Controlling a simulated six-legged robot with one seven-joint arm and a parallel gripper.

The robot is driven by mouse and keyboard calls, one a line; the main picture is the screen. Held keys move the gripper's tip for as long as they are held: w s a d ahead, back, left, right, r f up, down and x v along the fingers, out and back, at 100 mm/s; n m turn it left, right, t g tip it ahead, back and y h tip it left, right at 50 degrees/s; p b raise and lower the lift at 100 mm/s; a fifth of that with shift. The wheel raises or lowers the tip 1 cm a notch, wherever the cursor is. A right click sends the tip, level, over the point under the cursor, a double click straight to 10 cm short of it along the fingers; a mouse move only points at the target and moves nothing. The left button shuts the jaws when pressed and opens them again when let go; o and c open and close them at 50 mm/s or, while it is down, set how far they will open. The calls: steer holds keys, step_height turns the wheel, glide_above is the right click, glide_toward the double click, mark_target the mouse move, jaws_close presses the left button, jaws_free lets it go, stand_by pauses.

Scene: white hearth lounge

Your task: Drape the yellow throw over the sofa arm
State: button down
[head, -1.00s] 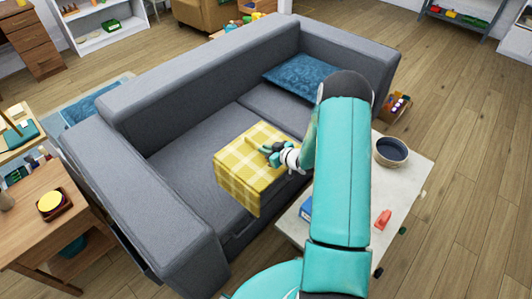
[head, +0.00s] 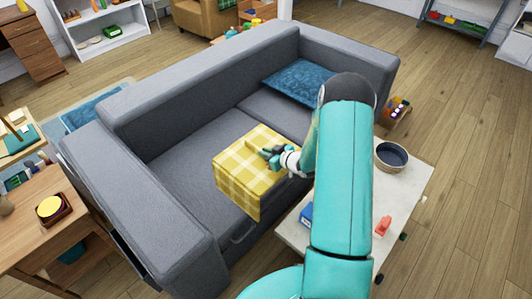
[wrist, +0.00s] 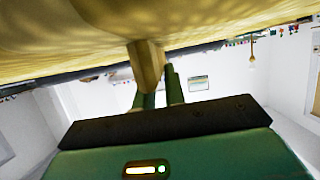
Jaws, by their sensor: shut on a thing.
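The yellow checked throw (head: 247,178) hangs from my gripper (head: 270,152) in the head view, above the front of the sofa seat. My gripper is shut on it, and a pinched fold of the throw (wrist: 146,65) shows between the fingers in the wrist view. The throw's yellow underside fills the top of that view. The grey sofa (head: 195,140) has a near-left arm (head: 160,222), which lies left of the throw and apart from it. The far right arm (head: 345,52) is beyond the blue cushion.
A blue cushion (head: 300,78) lies at the sofa's far end. A pale low table (head: 408,195) with a dark bowl (head: 391,156), a red item (head: 383,226) and a blue item (head: 306,214) stands at right. A wooden side table (head: 45,215) stands beside the near-left arm.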

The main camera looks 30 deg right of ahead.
steer(key=shift+r, duration=0.2)
step_height(320, 180, up, 26)
stand_by(2.1)
steer(key=shift+a+f, duration=0.15)
steer(key=shift+f, duration=0.05)
stand_by(0.9)
